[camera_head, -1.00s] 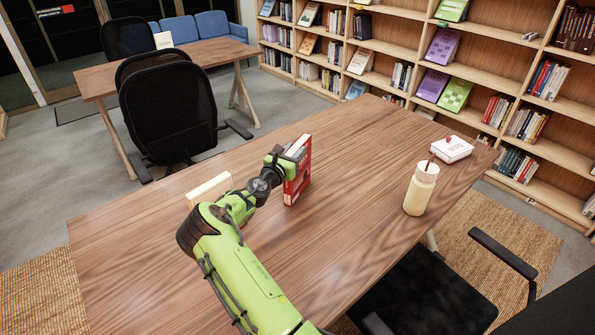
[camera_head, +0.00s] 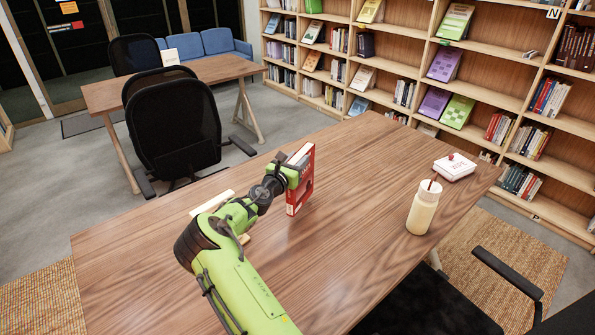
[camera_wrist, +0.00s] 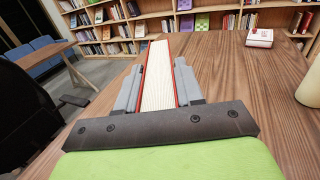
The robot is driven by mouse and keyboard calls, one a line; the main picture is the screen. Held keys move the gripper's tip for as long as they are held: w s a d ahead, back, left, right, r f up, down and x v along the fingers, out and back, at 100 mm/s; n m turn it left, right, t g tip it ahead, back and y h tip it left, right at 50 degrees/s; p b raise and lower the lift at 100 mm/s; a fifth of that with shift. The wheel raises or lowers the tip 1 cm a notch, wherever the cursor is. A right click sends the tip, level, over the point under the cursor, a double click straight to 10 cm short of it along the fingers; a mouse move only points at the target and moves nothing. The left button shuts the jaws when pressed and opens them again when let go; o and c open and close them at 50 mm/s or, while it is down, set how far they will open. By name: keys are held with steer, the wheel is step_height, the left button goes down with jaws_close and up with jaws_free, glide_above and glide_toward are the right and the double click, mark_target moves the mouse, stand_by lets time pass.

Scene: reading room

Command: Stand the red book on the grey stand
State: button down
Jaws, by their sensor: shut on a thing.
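The red book (camera_head: 306,186) is upright in my gripper (camera_head: 288,174), over the near table's far side in the head view. In the wrist view the two grey fingers of my gripper (camera_wrist: 158,88) close on its red covers, with the cream page edge (camera_wrist: 158,75) between them. I cannot tell whether the book's lower edge touches the tabletop. I cannot make out a grey stand in either view. A pale flat-sided object (camera_head: 211,204) on the table is partly hidden behind my arm.
The wooden table (camera_head: 340,250) is mostly clear. A cream bottle (camera_head: 423,210) and a white box (camera_head: 455,168) stand at its right. A black chair (camera_head: 172,125) is beyond its far edge; another (camera_head: 420,295) is at the near right. Bookshelves (camera_head: 480,80) line the back.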

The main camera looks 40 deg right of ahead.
step_height(320, 180, up, 7)
steer(key=shift+f+p, duration=0.2)
steer(key=shift+p, duration=0.4)
